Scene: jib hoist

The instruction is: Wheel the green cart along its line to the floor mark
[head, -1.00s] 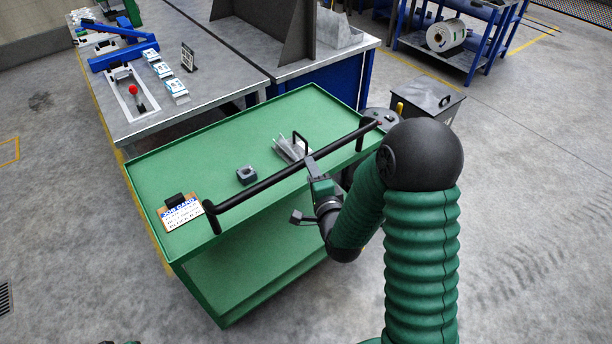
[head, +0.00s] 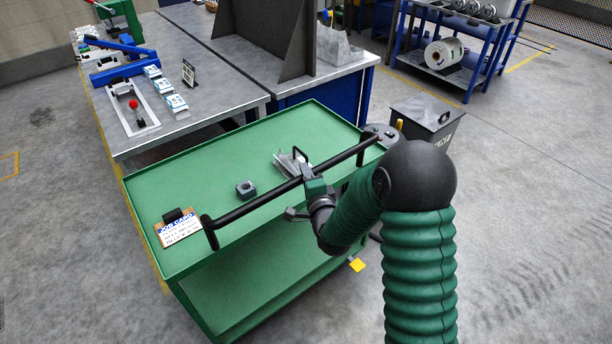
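The green cart (head: 240,140) stands in the middle of the head view, with an open lower shelf (head: 255,290). Its black handle bar (head: 255,203) runs above the near side. My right gripper (head: 306,175) is at the bar, right of its middle, with dark finger parts against or around it. Whether the fingers are closed is hidden. A yellow line (head: 161,280) on the floor runs along the cart's left side. A small yellow patch (head: 357,265) lies on the floor right of the cart; I cannot tell if it is the floor mark. My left gripper is not in view.
On the cart lie a job card (head: 180,228), a small grey block (head: 246,189) and a clear item. A grey bench (head: 215,80) stands close behind the cart. A dark bin (head: 428,116) stands to the right.

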